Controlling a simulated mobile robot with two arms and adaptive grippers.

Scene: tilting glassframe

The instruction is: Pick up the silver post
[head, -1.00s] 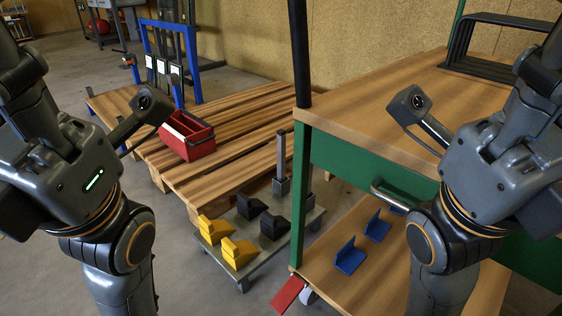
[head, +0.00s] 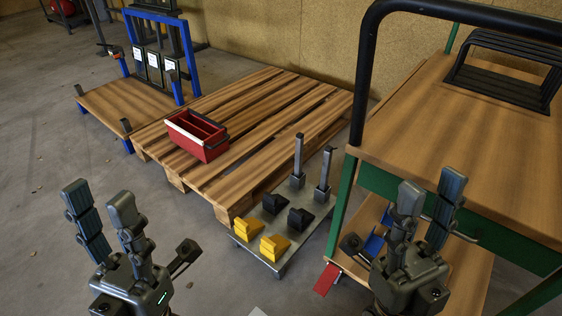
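Two silver-grey upright posts stand on a small low trolley (head: 283,262) in the head view. One post (head: 299,157) is at the trolley's back. The other post (head: 323,172) is to its right and a little nearer. Each rises from a block-like base. My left gripper (head: 97,193) is open and empty over the floor at the lower left, well apart from the posts. My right gripper (head: 431,182) is open and empty at the lower right, in front of the green-framed workbench cart and to the right of the posts.
The trolley also carries black blocks (head: 273,203) and yellow blocks (head: 274,247). A wooden pallet (head: 250,120) with a red box (head: 197,136) lies behind it. The green-framed cart (head: 400,130) with a black handle stands close on the right. Floor at left is clear.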

